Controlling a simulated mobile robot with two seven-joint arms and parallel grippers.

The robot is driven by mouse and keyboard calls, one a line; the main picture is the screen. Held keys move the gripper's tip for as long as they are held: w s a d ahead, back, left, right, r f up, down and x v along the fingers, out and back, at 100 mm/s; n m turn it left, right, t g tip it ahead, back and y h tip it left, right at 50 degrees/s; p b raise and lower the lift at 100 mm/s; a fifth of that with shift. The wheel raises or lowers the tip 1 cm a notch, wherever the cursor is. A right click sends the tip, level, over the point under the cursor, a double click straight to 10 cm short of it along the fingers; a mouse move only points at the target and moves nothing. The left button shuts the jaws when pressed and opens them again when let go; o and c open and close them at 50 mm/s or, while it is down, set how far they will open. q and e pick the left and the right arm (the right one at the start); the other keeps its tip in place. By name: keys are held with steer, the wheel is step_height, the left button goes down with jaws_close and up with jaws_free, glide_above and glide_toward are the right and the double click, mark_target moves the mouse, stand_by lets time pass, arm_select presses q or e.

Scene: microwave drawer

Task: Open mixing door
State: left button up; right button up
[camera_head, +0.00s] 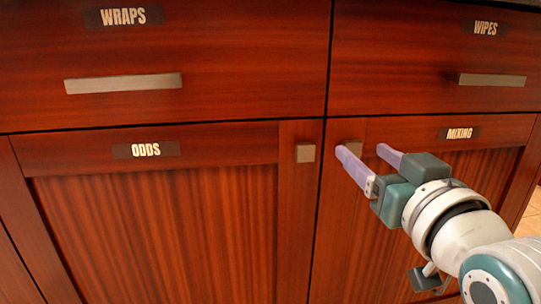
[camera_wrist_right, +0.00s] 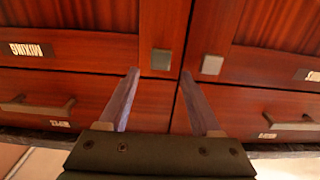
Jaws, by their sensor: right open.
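The mixing door (camera_head: 400,230) is a shut reddish wood cabinet door at the right, under a "MIXING" label (camera_head: 459,133). Its small square metal knob (camera_head: 352,143) sits near the door's upper left corner, partly hidden behind a finger. My right gripper (camera_head: 362,149) is open and empty, with its purple fingers pointing at the door near this knob. In the right wrist view, which is upside down, the mixing knob (camera_wrist_right: 161,60) appears between and just beyond the two fingertips (camera_wrist_right: 160,73). Contact cannot be told. My left gripper is not in view.
The odds door (camera_head: 150,230) is shut at the left, with its own square knob (camera_head: 305,153) close to the mixing knob. Above are the shut wraps drawer (camera_head: 230,60) and wipes drawer (camera_head: 400,60), with bar handles (camera_head: 123,83) and (camera_head: 492,80).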

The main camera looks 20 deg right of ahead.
mark_target(354, 145)
steer(key=shift+b+x, duration=0.4)
steer(key=shift+x, duration=1.15)
steer(key=shift+c, duration=0.2)
jaws_close()
